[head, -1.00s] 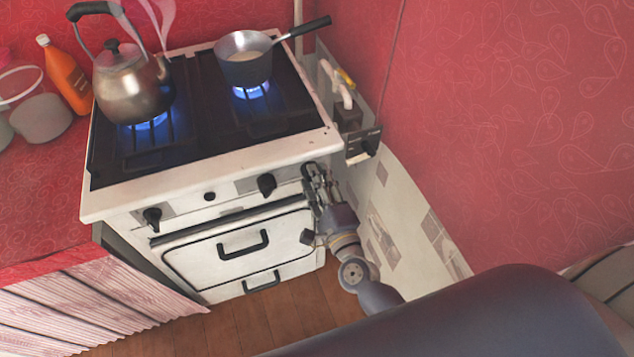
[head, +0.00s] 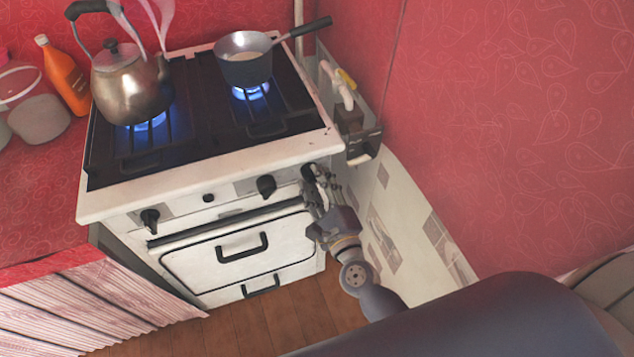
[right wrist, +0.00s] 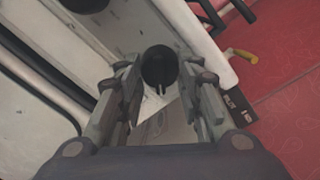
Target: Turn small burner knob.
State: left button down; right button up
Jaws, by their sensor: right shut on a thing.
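The white stove (head: 215,165) has black knobs on its front panel: a left knob (head: 150,220), a middle knob (head: 266,186) and a right knob (head: 308,172). My right gripper (head: 317,180) is at the right knob, its fingers pointing up at the panel. In the right wrist view the round black knob (right wrist: 160,68) lies between the two fingers of the gripper (right wrist: 163,82), which is shut on it. The fingers partly cover this knob in the head view. My left gripper is not in view.
A kettle (head: 130,88) and a saucepan (head: 244,68) stand over lit blue flames. The oven door handle (head: 242,248) sticks out below the knobs. The red wall (head: 500,140) is close on the right. An orange bottle (head: 66,80) stands left of the stove.

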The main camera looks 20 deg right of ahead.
jog(key=o, duration=1.1)
jog(key=shift+c, duration=0.2)
jog(key=shift+s, duration=0.1)
jog(key=s, duration=1.2)
jog(key=shift+d, duration=0.2)
jog(key=shift+w, duration=0.1)
